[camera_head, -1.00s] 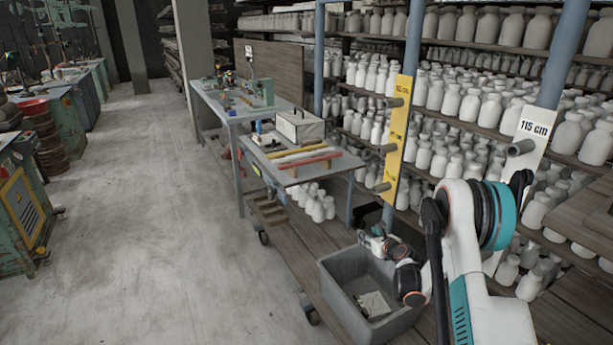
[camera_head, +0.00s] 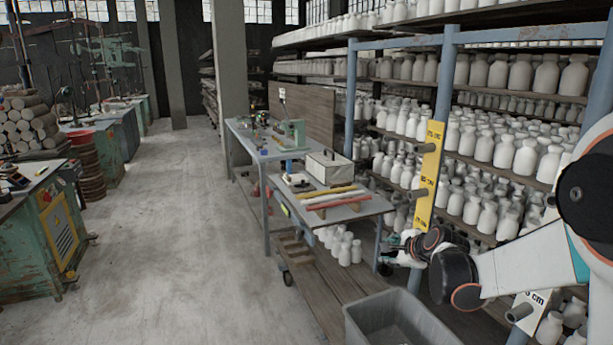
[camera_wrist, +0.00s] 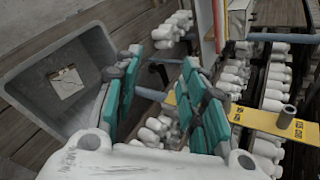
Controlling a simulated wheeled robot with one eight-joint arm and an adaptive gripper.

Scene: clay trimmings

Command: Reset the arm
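My gripper (camera_head: 402,246) is raised above and behind the grey bin (camera_head: 352,323) in the head view, with my white arm coming in from the right. In the wrist view my gripper (camera_wrist: 163,78) has its two teal-padded fingers spread apart, with nothing between them. The grey bin also shows at the upper left of the wrist view (camera_wrist: 28,92), beside the left finger and apart from it. A pale flat piece (camera_wrist: 66,84) with a darker mark lies inside the bin.
A yellow marked plate (camera_head: 429,180) with pegs stands on the blue rack post (camera_head: 444,90), close to my gripper. Shelves of white bottles (camera_head: 520,155) fill the right. A worktable (camera_head: 345,212) holds coloured bars and a box. The floor (camera_head: 170,250) at left is clear.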

